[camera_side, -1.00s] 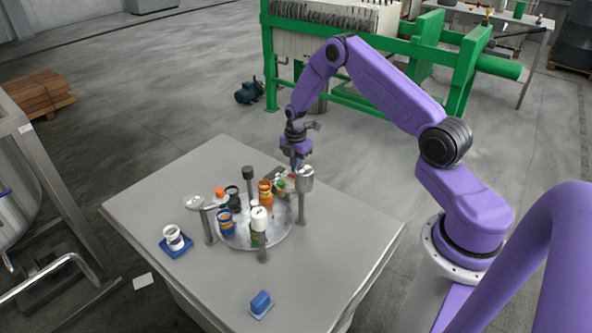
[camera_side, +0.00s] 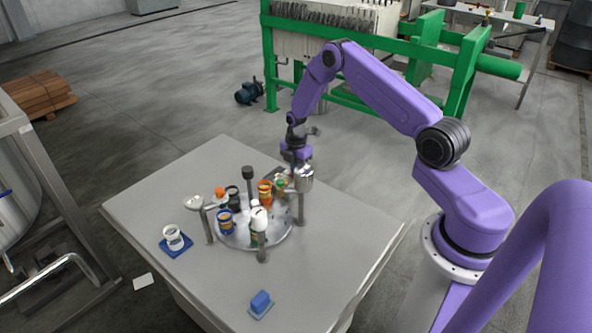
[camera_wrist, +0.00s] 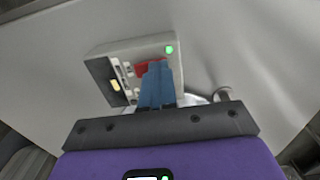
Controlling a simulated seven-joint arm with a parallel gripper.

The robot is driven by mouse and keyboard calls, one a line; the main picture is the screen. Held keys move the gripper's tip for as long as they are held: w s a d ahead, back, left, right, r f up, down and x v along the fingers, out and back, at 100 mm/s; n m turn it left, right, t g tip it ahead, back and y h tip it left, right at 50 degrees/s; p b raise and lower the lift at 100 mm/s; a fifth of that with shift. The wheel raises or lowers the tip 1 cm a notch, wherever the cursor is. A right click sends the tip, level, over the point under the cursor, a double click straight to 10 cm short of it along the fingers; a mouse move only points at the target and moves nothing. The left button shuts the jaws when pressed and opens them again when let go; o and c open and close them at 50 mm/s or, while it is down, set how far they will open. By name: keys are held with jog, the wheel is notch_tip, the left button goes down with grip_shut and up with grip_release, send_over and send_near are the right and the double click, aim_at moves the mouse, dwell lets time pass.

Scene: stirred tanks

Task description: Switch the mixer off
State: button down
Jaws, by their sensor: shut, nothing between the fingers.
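A light grey control box (camera_wrist: 105,57) lies on the table in the wrist view, with a red switch (camera_wrist: 143,68), a lit green lamp (camera_wrist: 169,49) and a yellowish part (camera_wrist: 116,86). My gripper (camera_wrist: 155,66) is shut and empty, its blue fingers at the red switch and covering part of it. I cannot tell whether they touch it. In the side view my gripper is at the back of the table, pointing down, and its tips are hidden behind a metal-capped post (camera_side: 304,178). The box is mostly hidden there.
A round metal plate (camera_side: 279,238) carries several small containers, with upright posts around it. A white cup (camera_side: 173,236) stands on a blue pad (camera_side: 176,250) at the left. A blue block (camera_side: 261,302) lies near the table's front. The right side of the table (camera_side: 350,228) is clear.

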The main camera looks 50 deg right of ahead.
jog(key=shift+s+f, duration=0.4)
jog(key=shift+f, duration=0.1)
jog(key=shift+w+r, duration=0.3)
jog(key=shift+w, duration=0.55)
jog(key=shift+w+r, duration=0.1)
jog(key=shift+r, duration=0.25)
notch_tip(320, 180, up, 14)
jog(key=s, duration=0.1)
jog(key=shift+g, duration=0.3)
notch_tip(320, 180, down, 14)
dwell(0.8)
